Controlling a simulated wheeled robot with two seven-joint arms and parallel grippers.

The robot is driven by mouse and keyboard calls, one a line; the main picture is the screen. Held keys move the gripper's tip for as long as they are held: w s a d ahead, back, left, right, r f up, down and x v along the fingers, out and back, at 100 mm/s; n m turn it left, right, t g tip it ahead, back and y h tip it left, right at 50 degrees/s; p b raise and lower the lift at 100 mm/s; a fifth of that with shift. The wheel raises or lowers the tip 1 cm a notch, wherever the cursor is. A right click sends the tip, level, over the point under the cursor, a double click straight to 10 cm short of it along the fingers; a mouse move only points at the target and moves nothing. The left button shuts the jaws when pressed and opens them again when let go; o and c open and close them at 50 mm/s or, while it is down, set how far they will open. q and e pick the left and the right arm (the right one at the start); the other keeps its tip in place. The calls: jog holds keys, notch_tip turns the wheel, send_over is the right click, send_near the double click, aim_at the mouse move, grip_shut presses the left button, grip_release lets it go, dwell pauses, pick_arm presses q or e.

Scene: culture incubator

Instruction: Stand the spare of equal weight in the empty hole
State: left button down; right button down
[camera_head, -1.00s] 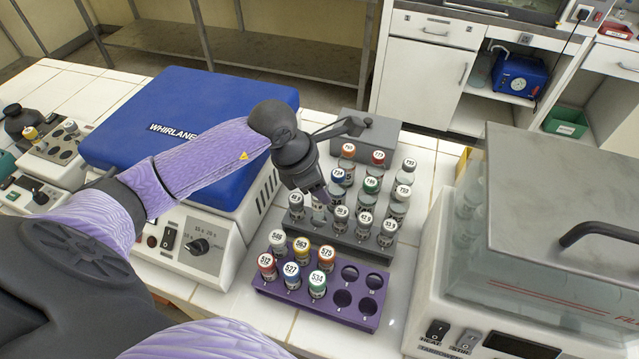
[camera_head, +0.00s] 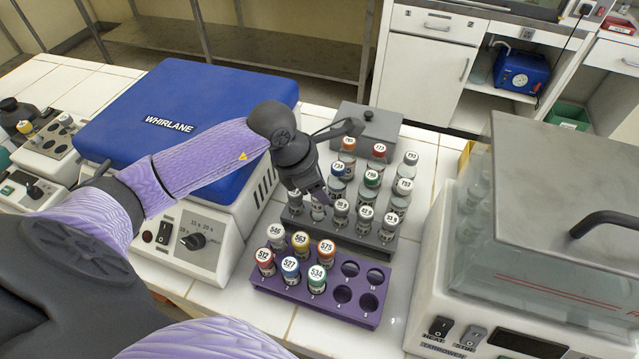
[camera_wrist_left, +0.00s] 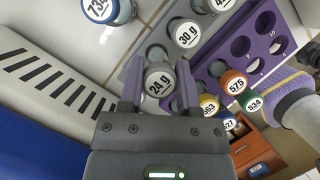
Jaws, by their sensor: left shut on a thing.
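My left gripper (camera_head: 322,197) reaches over the dark grey rack (camera_head: 345,239) and is shut on the grey-capped vial marked 24 g (camera_wrist_left: 159,82). In the left wrist view one finger stands on each side of that vial. Whether its base still sits in the rack is hidden. Other grey-capped vials stand in that row, including the 30 g vial (camera_wrist_left: 187,34). The purple rack (camera_head: 355,286) holds several colour-capped vials, including 512 (camera_head: 264,258) and 534 (camera_head: 317,278). Several holes at its right end are empty, including hole 5 (camera_head: 368,302). My right gripper is out of view.
A blue-lidded centrifuge (camera_head: 180,110) stands closed on the left. A bath with a grey lid (camera_head: 570,200) stands on the right. White tile shows between rack and bath.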

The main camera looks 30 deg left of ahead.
pick_arm(q)
jog(key=shift+f+b, duration=1.3)
jog(key=shift+f, duration=0.35)
jog(key=shift+r, duration=0.1)
grip_release()
notch_tip(320, 180, up, 8)
jog(key=p, duration=0.6)
jog(key=shift+f, duration=0.25)
